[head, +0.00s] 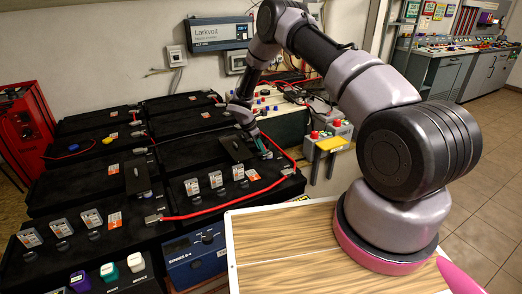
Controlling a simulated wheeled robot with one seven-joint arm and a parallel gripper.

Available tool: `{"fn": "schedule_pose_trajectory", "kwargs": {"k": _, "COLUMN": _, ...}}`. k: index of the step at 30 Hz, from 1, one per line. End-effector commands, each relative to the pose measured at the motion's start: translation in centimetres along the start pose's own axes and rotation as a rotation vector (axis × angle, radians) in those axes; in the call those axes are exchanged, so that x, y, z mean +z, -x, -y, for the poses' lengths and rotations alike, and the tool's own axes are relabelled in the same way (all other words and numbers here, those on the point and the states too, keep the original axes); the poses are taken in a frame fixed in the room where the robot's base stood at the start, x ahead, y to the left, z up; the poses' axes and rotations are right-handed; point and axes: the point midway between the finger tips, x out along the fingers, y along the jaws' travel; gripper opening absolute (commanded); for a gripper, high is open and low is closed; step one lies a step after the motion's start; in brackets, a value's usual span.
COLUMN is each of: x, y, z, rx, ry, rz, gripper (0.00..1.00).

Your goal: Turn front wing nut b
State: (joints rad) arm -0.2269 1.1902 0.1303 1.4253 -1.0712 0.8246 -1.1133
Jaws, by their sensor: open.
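My gripper (263,147) is at the right end of a black battery (209,152) in the middle of the bank, low over its top. Its jaws are open; the tips are small and partly hidden, with a teal patch between them. I cannot make out front wing nut b; it may be hidden at the jaws, and I cannot tell whether they touch it.
More black batteries (70,181) fill the left, with upright tags and dark panels on top. A blue box (196,254) sits low in front. A wood-topped surface (290,245) lies under my arm.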

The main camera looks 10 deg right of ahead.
Motion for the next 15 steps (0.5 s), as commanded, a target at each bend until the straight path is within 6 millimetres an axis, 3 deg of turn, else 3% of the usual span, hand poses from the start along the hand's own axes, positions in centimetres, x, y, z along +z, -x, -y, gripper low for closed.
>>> {"fn": "schedule_pose_trajectory", "kwargs": {"k": 6, "x": 0.0, "y": -1.6, "z": 0.0, "rx": 0.000, "ry": -0.002, "rz": -0.001, "gripper": 0.45}}
{"fn": "schedule_pose_trajectory", "kwargs": {"k": 14, "x": 0.0, "y": -1.7, "z": 0.0, "rx": 0.000, "ry": -0.002, "rz": -0.001, "gripper": 0.45}}
{"fn": "schedule_pose_trajectory", "kwargs": {"k": 15, "x": 0.0, "y": -1.7, "z": 0.0, "rx": 0.000, "ry": -0.002, "rz": -0.001, "gripper": 0.34}}
